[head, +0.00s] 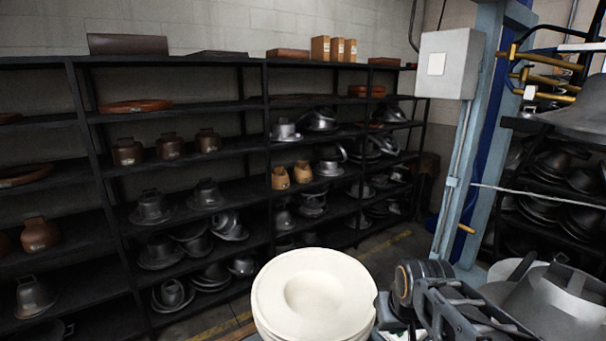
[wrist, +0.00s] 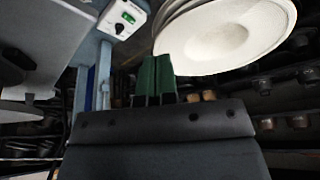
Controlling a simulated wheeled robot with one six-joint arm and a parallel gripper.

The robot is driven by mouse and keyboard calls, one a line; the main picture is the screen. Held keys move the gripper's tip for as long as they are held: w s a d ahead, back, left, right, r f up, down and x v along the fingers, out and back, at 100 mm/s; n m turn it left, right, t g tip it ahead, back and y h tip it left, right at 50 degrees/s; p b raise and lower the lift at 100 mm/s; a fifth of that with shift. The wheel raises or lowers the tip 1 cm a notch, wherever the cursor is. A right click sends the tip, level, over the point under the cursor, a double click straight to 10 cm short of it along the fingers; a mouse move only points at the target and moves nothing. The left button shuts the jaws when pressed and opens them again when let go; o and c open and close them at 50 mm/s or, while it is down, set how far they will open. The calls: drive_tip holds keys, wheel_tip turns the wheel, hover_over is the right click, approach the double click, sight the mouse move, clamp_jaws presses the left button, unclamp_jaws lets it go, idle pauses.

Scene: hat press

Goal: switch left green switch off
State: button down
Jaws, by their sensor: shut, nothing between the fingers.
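In the wrist view, a small white control box (wrist: 122,20) is at the top, left of centre. It carries a small green switch (wrist: 129,17) and a black knob (wrist: 119,29). Only one green switch shows clearly, and its on or off position is too small to tell. My gripper (wrist: 157,58) is at the middle of the wrist view, with its dark green fingers shut together and nothing between them. The fingers are to the right of and below the box in the picture, apart from it. The head view shows no green switch.
A stack of round cream hat forms (head: 314,295) stands at the bottom centre, near my arm; it also shows in the wrist view (wrist: 225,40). Black shelves (head: 170,112) with metal moulds line the back wall. A grey box (head: 448,63) hangs on a blue-grey post (head: 462,170).

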drive_tip(key=s+a, duration=0.1)
drive_tip(key=s, duration=0.6)
drive_tip(key=shift+s+a+f+t, duration=0.15)
drive_tip(key=shift+s+a+t, duration=0.05)
drive_tip(key=shift+a+t, duration=0.1)
